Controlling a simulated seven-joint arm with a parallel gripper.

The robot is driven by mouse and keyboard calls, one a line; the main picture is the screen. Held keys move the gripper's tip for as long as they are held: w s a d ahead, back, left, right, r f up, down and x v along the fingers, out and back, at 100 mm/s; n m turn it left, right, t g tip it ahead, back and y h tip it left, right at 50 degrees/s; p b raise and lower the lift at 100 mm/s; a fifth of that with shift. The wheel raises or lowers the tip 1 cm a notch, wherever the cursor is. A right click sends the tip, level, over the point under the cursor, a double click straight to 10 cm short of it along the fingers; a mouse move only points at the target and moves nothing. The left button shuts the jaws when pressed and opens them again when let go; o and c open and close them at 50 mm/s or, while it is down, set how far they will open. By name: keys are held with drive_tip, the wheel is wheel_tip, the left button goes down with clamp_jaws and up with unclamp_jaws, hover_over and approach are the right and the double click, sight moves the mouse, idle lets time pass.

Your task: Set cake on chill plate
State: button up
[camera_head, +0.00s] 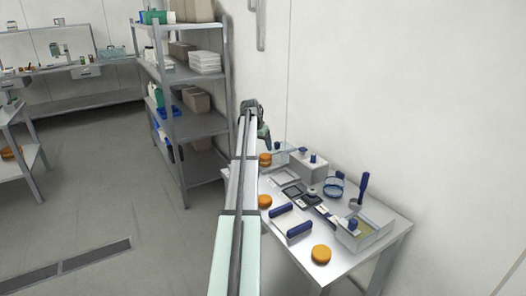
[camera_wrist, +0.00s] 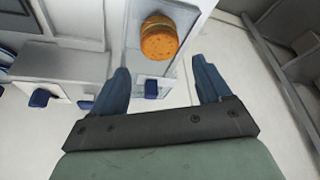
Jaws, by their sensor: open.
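Several orange-brown rounds, which look like the cakes, sit on the white table: one at the far end (camera_head: 265,159), one midway along the left edge (camera_head: 264,201) and one at the near end (camera_head: 321,254). One round (camera_wrist: 159,38) shows in the wrist view beyond my fingertips, on a pale surface. My gripper (camera_wrist: 161,68) is open with nothing between its fingers; in the head view it hangs near the table's far end (camera_head: 266,142). A pale, glassy plate-like piece (camera_head: 284,148) lies beside the far round; I cannot tell whether it is the chill plate.
A grey box with a blue knob (camera_head: 308,166), blue-handled tools (camera_head: 299,230), dark square pads (camera_head: 293,190) and an open tray (camera_head: 363,236) crowd the table. A wall stands close on the right. A loaded shelf rack (camera_head: 183,130) stands left of my arm.

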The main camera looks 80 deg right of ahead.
drive_tip(key=shift+v, duration=1)
